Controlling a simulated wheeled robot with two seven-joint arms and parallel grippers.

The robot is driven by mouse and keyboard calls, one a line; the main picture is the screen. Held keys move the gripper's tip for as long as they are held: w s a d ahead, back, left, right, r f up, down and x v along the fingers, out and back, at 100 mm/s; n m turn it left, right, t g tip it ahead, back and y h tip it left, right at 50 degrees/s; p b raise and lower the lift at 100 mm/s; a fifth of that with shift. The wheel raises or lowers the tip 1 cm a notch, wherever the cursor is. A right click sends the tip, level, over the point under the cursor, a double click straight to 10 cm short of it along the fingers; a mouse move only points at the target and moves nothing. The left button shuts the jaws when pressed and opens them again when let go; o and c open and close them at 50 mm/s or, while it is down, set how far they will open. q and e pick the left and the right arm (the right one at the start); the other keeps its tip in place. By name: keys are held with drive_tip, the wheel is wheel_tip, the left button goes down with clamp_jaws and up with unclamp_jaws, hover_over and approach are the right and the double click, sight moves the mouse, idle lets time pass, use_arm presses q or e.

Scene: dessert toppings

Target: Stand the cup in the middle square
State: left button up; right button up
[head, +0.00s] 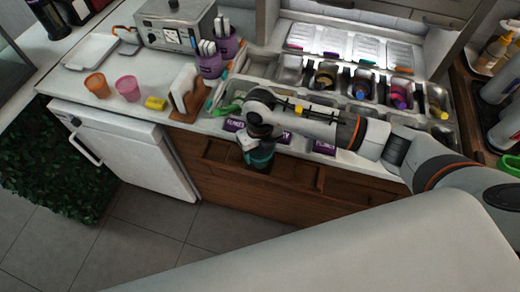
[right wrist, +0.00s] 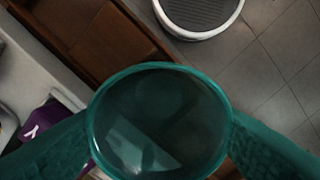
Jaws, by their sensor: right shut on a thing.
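The teal cup (head: 259,160) is in the grasp of my right gripper (head: 256,143), which reaches down from above it. In the right wrist view the cup (right wrist: 160,125) shows its round rim, with a gripper finger on each side. The holder also shows in the right wrist view (right wrist: 105,40). The cup and gripper cover the middle square, so I cannot tell whether the cup touches its floor. My left gripper is not in view.
Topping bins (head: 325,75) stand behind my right arm. An orange cup (head: 97,84), a pink cup (head: 128,88) and a yellow item (head: 155,103) stand on the left counter.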

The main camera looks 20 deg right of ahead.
drive_tip(key=shift+f+b, duration=0.6)
drive_tip(key=shift+b, duration=0.05)
idle(0.7)
drive_tip(key=o, duration=1.3)
wheel_tip(320, 180, up, 8)
drive_tip(key=p, duration=0.5)
idle(0.9)
